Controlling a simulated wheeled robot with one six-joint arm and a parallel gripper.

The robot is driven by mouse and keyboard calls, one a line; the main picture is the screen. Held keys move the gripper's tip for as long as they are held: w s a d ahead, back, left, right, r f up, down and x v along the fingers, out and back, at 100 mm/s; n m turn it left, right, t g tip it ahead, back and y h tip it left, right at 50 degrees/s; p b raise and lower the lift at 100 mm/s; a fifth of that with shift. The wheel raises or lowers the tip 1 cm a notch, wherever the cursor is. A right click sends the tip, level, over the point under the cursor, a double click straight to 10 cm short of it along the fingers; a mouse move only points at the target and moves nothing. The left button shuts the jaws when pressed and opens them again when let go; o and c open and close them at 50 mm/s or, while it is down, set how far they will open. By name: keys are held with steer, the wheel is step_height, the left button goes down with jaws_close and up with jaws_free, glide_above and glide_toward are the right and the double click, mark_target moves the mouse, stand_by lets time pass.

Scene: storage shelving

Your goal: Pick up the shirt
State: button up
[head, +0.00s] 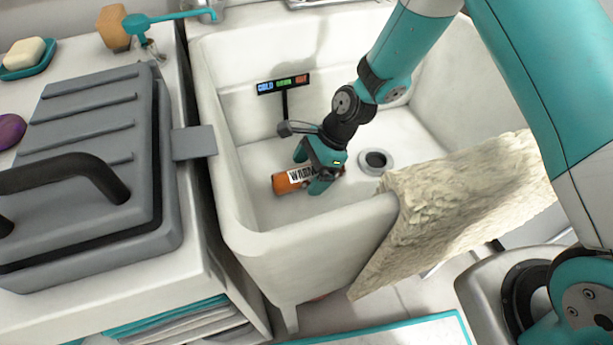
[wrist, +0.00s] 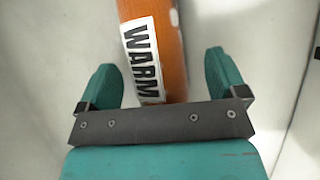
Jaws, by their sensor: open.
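No piece that I can clearly tell as a shirt shows. An orange, roll-like item (head: 284,184) with a white "WARM" label lies on the floor of the white sink (head: 238,190); I cannot tell if it is cloth. My gripper (head: 309,172) is down in the sink, open, right at this item. In the wrist view the orange item (wrist: 172,38) runs between the two teal fingers of my gripper (wrist: 160,65), with a gap on each side. The gripper hides part of it in the head view.
A cream, rough towel (head: 450,200) hangs over the sink's front right rim. A drain (head: 375,161) lies right of my gripper. A small "COLD WARM" sign (head: 283,85) stands behind it. A grey lidded box (head: 95,150) is on the left counter, above folded cloths (head: 185,325).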

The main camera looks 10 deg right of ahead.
steer(key=shift+c, duration=0.2)
steer(key=c, duration=1)
steer(key=shift+c, duration=0.3)
steer(key=shift+r, duration=0.15)
